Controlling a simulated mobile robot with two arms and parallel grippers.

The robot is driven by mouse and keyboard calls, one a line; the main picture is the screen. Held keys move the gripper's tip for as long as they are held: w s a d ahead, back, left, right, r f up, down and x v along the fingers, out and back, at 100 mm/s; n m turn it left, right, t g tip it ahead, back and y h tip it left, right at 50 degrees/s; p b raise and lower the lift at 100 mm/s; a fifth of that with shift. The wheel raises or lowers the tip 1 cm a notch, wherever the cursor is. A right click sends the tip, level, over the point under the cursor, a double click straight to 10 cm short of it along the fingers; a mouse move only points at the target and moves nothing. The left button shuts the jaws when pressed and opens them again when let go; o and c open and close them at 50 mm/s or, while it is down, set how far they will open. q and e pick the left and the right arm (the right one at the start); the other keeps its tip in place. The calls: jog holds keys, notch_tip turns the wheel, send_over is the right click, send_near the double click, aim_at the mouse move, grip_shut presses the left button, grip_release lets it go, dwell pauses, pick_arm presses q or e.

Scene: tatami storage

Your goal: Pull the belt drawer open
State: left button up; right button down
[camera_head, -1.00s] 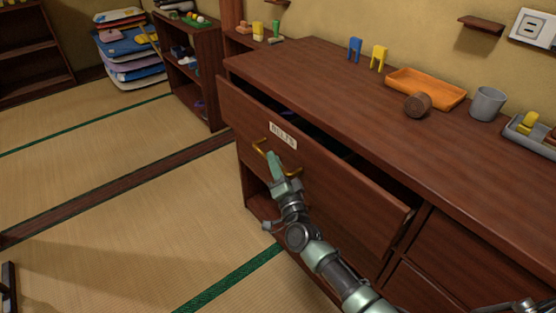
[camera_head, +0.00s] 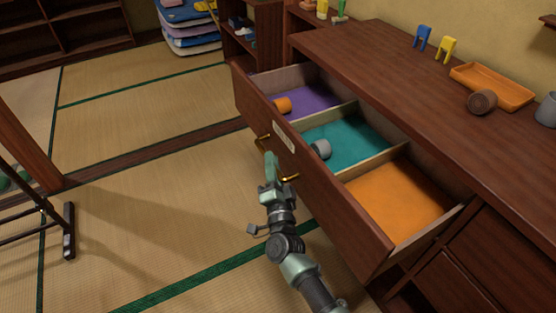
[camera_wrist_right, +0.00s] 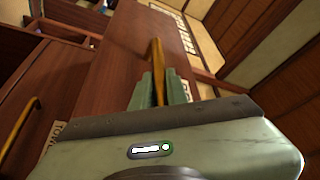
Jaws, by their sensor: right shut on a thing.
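The belt drawer (camera_head: 330,205) stands well open from the dark wooden cabinet. Inside are three compartments, with purple, teal and orange floors. An orange roll (camera_head: 282,105) lies in the purple one and a grey roll (camera_head: 321,149) in the teal one. A pale label (camera_head: 284,136) is on the drawer front. My right gripper (camera_head: 271,162) is at the drawer front, shut on the brass handle (camera_head: 263,138). In the right wrist view the handle (camera_wrist_right: 157,62) stands between the fingers (camera_wrist_right: 160,90). My left gripper is not in view.
The cabinet top (camera_head: 400,80) holds a blue stand (camera_head: 422,38), a yellow stand (camera_head: 446,49), an orange tray (camera_head: 492,86), a brown roll (camera_head: 482,101) and a grey cup (camera_head: 546,110). Tatami floor (camera_head: 150,200) is clear at left, except for a dark rack (camera_head: 68,230).

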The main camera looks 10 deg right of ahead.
jog(key=shift+a+f, duration=0.1)
jog(key=shift+f, duration=0.05)
jog(key=c, duration=1.4)
grip_release()
